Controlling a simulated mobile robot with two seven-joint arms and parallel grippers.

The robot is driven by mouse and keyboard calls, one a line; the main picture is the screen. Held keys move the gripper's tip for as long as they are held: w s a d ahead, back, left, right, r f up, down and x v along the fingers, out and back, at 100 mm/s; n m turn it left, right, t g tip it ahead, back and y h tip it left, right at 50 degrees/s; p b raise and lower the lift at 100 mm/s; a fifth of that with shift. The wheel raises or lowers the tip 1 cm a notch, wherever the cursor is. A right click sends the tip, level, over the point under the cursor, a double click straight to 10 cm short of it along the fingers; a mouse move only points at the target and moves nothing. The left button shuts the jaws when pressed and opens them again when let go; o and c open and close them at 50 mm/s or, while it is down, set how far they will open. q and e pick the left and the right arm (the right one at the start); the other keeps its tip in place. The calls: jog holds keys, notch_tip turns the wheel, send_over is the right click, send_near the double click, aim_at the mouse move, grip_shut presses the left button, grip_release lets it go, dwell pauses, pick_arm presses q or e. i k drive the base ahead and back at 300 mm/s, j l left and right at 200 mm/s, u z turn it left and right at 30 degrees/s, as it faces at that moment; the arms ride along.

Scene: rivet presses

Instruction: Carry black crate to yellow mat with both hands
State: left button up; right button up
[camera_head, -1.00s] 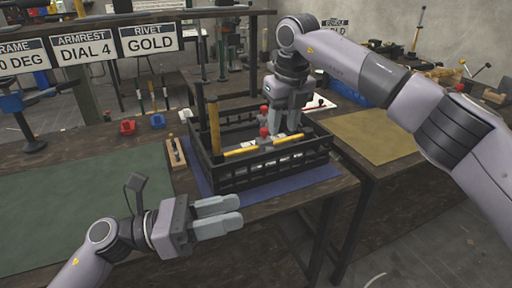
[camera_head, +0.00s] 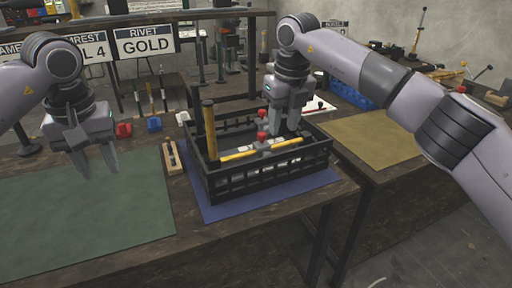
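The black crate (camera_head: 265,183) stands on a blue mat (camera_head: 290,193) near the front corner of the dark bench. It holds red-topped grey parts, yellow bars and an upright yellow-brown post. The yellow mat (camera_head: 378,138) lies bare on the adjoining bench to the right. My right gripper (camera_head: 284,130) points down over the crate's right half, its tips within the crate's outline; the view does not show clearly whether its fingers are apart. My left gripper (camera_head: 102,172) points down over the green mat, left of the crate, fingers apart and empty.
A green mat (camera_head: 85,215) covers the bench left of the crate. A small wooden strip (camera_head: 172,160) lies beside the crate. Red (camera_head: 124,129) and blue (camera_head: 154,123) small bins and sign boards (camera_head: 146,42) stand behind. A blue bin (camera_head: 345,92) stands behind the yellow mat.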

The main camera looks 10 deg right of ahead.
aim_at(393, 130)
jog(key=i+l, duration=0.75)
